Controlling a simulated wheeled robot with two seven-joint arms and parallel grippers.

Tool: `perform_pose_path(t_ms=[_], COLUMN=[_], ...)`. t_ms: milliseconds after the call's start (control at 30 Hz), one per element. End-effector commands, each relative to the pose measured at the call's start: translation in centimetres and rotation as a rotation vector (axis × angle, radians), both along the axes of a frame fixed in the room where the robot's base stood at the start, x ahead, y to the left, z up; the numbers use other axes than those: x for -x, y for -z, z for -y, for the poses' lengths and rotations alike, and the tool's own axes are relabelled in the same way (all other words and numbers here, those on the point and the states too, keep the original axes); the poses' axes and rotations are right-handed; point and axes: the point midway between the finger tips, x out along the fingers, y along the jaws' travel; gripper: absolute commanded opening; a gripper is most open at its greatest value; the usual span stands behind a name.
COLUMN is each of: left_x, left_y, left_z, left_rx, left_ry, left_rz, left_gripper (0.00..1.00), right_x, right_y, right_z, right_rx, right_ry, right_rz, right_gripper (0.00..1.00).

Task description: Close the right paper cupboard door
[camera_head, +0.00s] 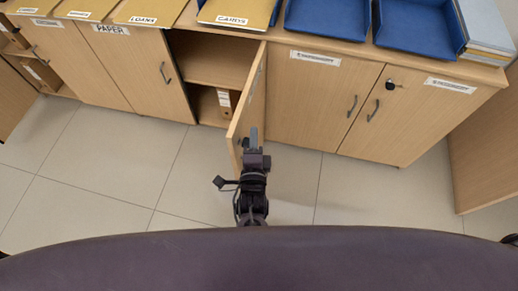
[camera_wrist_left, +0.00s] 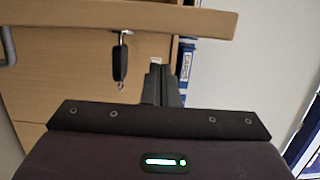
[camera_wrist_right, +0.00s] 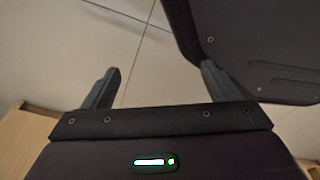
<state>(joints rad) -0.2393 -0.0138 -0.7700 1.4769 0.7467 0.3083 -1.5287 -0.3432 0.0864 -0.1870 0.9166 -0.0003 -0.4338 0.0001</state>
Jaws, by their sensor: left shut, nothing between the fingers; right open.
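The right paper cupboard door (camera_head: 248,105) stands swung well out from the cupboard in the head view, left of centre. Its free edge points toward me. My left gripper (camera_head: 254,136) is shut and empty at the door's free end, overlapping its right-hand face in the picture. I cannot tell whether they touch. In the left wrist view, the shut fingers (camera_wrist_left: 161,84) are in front of wood, and a dark key (camera_wrist_left: 121,60) hangs left of them. My right gripper (camera_wrist_right: 160,85) is open and empty over the floor in the right wrist view.
The open bay shows a shelf (camera_head: 210,82) and a binder (camera_head: 224,102). The left paper door (camera_head: 150,72) looks shut. Shut doors (camera_head: 309,95) stand to the right. Blue trays (camera_head: 325,20) and folders (camera_head: 238,12) lie on the counter. The tiled floor (camera_head: 110,160) in front is clear.

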Motion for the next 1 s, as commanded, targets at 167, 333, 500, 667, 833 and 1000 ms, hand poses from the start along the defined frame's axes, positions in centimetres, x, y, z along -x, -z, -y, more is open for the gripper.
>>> perform_pose_path(t_ms=[167,333,500,667,833,1000], left_x=[-0.5,-0.6,-0.6,-0.6,-0.8,-1.6], left_y=[-0.1,-0.1,0.0,0.0,-0.1,-0.3], left_z=[-1.8,-2.4,-2.4,-2.5,-3.5,-6.1], left_rx=[0.000,0.001,0.001,0.000,-0.004,-0.009], left_ry=[0.002,0.002,0.002,0.004,0.030,0.101], left_rz=[0.000,0.000,0.000,0.000,0.000,0.001], left_gripper=[0.00,0.00,0.00,0.00,0.00,0.00], right_x=[1.1,1.4,1.1,1.0,1.1,3.8], right_y=[0.2,0.3,0.3,0.2,-0.1,0.3], right_z=[0.3,0.3,0.3,0.3,0.3,0.5], right_rx=[0.003,0.003,0.003,0.002,0.000,0.002], right_ry=[-0.001,-0.001,-0.001,-0.002,-0.002,-0.005], right_rz=[-0.013,-0.014,-0.008,-0.006,0.001,-0.024], right_gripper=[0.82,0.82,0.82,0.82,0.82,0.82])
